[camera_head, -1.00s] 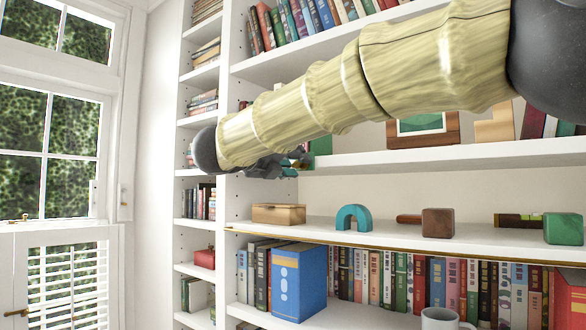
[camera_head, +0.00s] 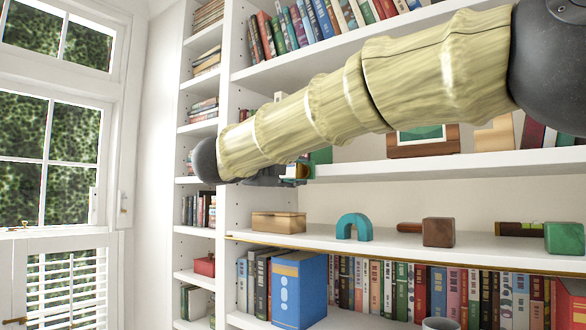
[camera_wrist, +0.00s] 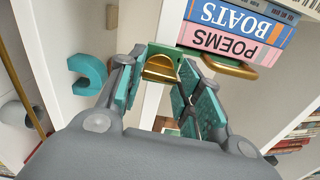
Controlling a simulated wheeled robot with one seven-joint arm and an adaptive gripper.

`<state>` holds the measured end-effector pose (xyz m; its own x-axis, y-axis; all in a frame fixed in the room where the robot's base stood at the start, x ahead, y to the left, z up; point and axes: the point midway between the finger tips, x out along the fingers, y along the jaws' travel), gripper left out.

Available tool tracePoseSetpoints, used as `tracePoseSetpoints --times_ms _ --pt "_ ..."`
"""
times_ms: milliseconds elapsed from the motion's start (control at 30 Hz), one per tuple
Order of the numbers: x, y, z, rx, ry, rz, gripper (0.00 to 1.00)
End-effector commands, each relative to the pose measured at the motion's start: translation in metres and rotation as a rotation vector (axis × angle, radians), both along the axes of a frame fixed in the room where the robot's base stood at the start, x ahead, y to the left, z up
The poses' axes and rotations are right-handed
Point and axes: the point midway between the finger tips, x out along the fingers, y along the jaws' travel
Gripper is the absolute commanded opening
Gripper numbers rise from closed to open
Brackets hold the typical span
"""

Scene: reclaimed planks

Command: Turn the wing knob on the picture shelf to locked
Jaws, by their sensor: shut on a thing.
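The brass wing knob (camera_wrist: 160,68) sits against a green plate (camera_wrist: 168,49) at the shelf edge in the wrist view. My gripper (camera_wrist: 158,80) has its teal-padded fingers on either side of the knob and is shut on it. In the head view my gripper (camera_head: 292,173) is at the left end of the picture shelf (camera_head: 420,166), partly hidden behind my arm. A small gold patch shows at its tip there. I cannot read a locked mark or the knob's exact angle.
On the shelf below are a wooden box (camera_head: 278,222), a teal arch (camera_head: 354,227), a wooden mallet (camera_head: 437,231) and a green block (camera_head: 564,238). A framed picture (camera_head: 422,141) stands above.

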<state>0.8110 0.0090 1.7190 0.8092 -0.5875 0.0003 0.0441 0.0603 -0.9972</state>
Motion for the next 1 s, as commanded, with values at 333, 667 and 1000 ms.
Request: tracePoseSetpoints --times_ms 333,667,1000 --pt "0.0005 -0.0007 -0.0004 -0.070 0.051 -0.001 0.11" --pt "0.0004 -0.0008 -0.0001 -0.074 0.054 -0.001 0.11" --pt "0.0002 -0.0002 0.0002 -0.073 0.053 0.000 0.57"
